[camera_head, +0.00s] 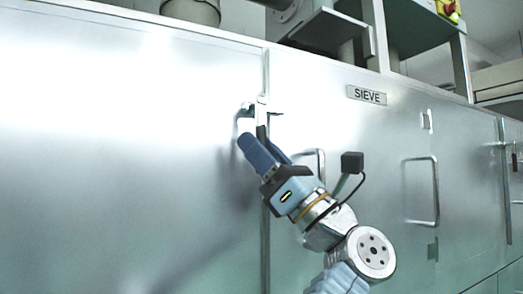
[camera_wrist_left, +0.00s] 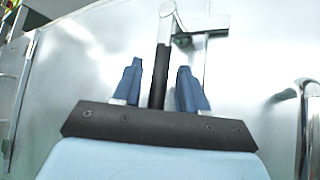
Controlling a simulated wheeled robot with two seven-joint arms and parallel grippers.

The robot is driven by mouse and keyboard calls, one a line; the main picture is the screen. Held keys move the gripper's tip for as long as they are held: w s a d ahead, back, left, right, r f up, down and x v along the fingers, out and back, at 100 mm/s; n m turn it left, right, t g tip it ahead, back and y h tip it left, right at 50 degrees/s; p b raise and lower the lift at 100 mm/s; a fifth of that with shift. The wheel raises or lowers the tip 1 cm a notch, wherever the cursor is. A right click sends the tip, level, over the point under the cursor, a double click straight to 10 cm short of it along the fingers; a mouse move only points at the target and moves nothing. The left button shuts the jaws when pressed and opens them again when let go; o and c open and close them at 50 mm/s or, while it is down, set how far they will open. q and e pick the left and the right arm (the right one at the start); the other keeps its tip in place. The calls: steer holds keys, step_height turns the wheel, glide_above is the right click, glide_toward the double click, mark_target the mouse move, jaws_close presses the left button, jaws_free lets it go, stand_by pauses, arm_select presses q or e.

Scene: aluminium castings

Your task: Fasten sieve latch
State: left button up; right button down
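The sieve latch (camera_head: 262,110) is on the seam between two metal panels, left of the SIEVE label (camera_head: 367,95). In the left wrist view the latch has a silver upper part (camera_wrist_left: 167,25) and a black grip (camera_wrist_left: 160,82) hanging down. A metal bracket (camera_wrist_left: 205,36) sits to its right. My left gripper (camera_head: 258,143) is just below the latch in the head view. In the left wrist view its blue fingers (camera_wrist_left: 160,68) stand on either side of the black grip, with a gap on both sides. My right gripper is not in view.
A bar handle (camera_head: 436,192) stands out from the panel on the right, and another handle (camera_head: 320,165) is close behind my left wrist. It also shows in the left wrist view (camera_wrist_left: 304,115). The left panel (camera_head: 120,150) is smooth and clear.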

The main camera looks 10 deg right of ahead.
arm_select(q)
steer(key=b+v, duration=0.5)
steer(key=v, duration=0.9)
